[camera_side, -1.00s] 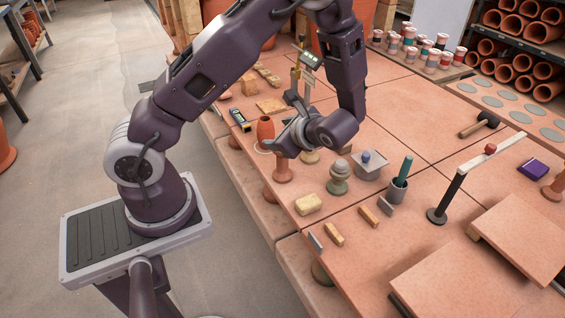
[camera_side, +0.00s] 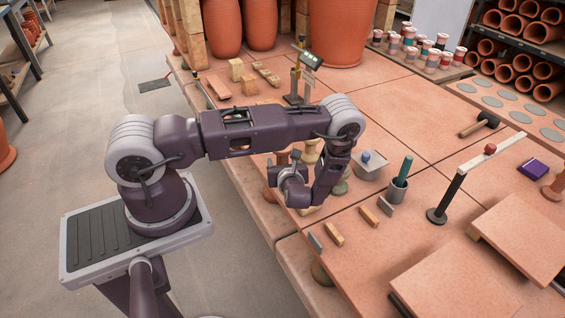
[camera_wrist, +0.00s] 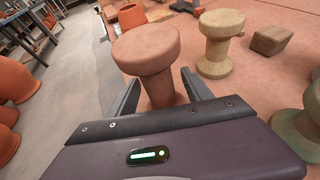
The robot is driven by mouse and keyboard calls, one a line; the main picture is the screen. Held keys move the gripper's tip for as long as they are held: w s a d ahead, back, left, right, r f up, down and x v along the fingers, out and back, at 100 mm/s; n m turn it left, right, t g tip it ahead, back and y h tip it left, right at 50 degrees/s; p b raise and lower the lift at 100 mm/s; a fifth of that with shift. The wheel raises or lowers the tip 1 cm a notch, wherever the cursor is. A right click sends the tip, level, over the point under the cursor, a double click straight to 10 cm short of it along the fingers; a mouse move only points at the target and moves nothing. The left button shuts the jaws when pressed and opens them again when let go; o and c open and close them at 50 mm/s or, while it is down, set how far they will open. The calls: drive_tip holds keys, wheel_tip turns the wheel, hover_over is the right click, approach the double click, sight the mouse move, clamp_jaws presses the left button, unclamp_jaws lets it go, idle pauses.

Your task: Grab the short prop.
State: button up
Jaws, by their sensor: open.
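A reddish, spool-shaped prop (camera_wrist: 147,50) stands upright between the spread fingers of my gripper (camera_wrist: 160,90) in the wrist view. The fingers are open beside its stem; I cannot tell whether either touches. A paler prop (camera_wrist: 221,42) stands just beyond it to the right, and a greenish one (camera_wrist: 300,128) is cut off at the right edge. I cannot tell for sure which prop is the short one. In the side view my gripper (camera_side: 282,183) is low at the bench's near edge, and my arm mostly hides the props; the pale one (camera_side: 311,150) shows partly.
Small wooden blocks (camera_side: 334,234) lie nearer. An orange vase (camera_wrist: 131,16) stands beyond the props. The bench's middle (camera_side: 400,110) is clear.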

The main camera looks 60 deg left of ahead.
clamp_jaws()
